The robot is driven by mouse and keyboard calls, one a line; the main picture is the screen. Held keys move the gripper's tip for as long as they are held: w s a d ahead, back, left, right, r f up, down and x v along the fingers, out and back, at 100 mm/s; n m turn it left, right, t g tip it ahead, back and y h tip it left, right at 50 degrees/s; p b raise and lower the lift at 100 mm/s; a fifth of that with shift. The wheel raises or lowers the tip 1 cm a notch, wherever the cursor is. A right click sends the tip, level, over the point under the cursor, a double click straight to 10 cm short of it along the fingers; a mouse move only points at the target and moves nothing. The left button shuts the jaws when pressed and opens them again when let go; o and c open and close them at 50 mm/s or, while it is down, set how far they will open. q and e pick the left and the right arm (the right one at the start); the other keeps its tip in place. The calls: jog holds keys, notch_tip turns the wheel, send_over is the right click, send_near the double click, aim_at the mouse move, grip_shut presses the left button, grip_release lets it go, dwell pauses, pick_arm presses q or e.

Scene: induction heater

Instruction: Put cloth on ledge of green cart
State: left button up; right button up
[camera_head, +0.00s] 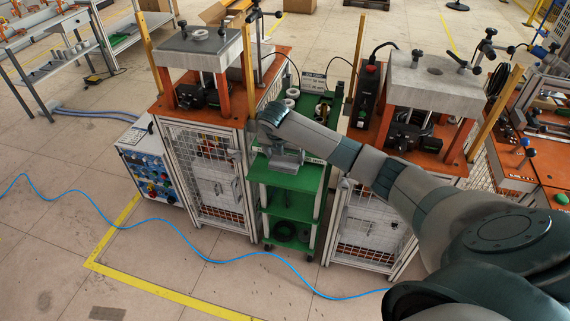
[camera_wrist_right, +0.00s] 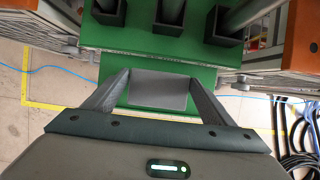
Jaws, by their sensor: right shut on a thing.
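The green cart (camera_head: 290,180) stands between two orange-topped machines, with its upper shelf partly hidden by my right arm. My right gripper (camera_head: 284,152) points down over the front part of the cart. In the right wrist view, my gripper (camera_wrist_right: 158,76) is shut on a flat grey cloth (camera_wrist_right: 158,92), which spans between its two fingers. The cloth is over the green surface (camera_wrist_right: 150,44) of the cart near its front edge; I cannot tell whether it touches. My left gripper is out of view.
Dark square holders (camera_wrist_right: 168,18) with grey posts stand on the cart just beyond the cloth. The left machine (camera_head: 205,125) and right machine (camera_head: 425,150) flank the cart closely. A blue-fronted box (camera_head: 150,165) stands at left. A blue hose (camera_head: 190,250) crosses the open floor.

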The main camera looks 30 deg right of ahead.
aim_at(284, 161)
jog(key=shift+f+p, duration=0.5)
jog(key=shift+f, duration=1.5)
jog(key=o, duration=0.9)
jog(key=shift+f, duration=0.1)
jog(key=b+v, duration=0.1)
jog(key=v, duration=1.1)
jog(key=shift+d, duration=0.1)
